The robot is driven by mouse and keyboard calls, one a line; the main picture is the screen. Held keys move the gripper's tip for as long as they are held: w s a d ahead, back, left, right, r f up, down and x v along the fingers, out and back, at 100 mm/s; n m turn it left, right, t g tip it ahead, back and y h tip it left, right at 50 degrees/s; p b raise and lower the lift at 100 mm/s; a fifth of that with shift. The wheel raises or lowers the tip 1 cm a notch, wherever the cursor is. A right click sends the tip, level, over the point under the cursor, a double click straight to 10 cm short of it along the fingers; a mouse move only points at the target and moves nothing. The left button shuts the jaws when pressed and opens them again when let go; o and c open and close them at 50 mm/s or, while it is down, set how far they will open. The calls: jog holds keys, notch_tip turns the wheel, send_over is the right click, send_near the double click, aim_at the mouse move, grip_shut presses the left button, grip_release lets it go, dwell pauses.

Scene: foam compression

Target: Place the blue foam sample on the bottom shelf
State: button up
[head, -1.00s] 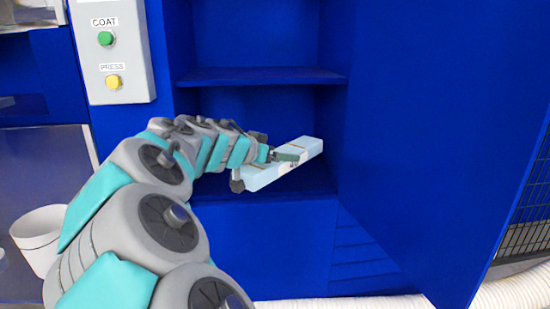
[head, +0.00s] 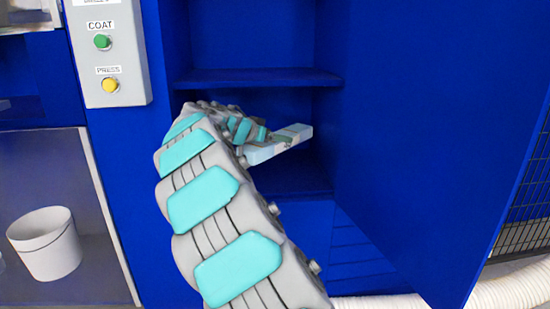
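The blue foam sample (head: 264,154) is a pale blue block. It lies slanted in the opening of the bottom shelf (head: 300,178), its right end farther in and higher in the picture. My gripper (head: 281,141) is at the block's middle and appears closed around it. My arm comes from the lower middle and hides the left part of the shelf and most of the gripper. The block seems to be above the shelf floor, but the contact between them cannot be made out clearly.
An upper shelf board (head: 260,78) runs just above my wrist. A blue side panel (head: 420,130) bounds the shelf on the right. A control box (head: 108,60) with green and yellow buttons is at left. A white bucket (head: 46,246) stands lower left.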

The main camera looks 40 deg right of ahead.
aim_at(250, 155)
jog(key=shift+f, duration=2.05)
jog(key=shift+w+d+f, duration=0.1)
jog(key=shift+w+f, duration=0.1)
jog(key=shift+f, duration=1.25)
jog(key=shift+f+b, duration=0.15)
jog(key=shift+b, duration=0.2)
jog(key=o, duration=1.1)
jog(key=shift+c, duration=0.2)
jog(key=shift+a+r, duration=0.2)
jog(key=shift+r, duration=0.05)
jog(key=v, duration=1.1)
jog(key=shift+s+a+r, duration=0.1)
jog(key=shift+s+a, duration=0.05)
jog(key=shift+a, duration=0.1)
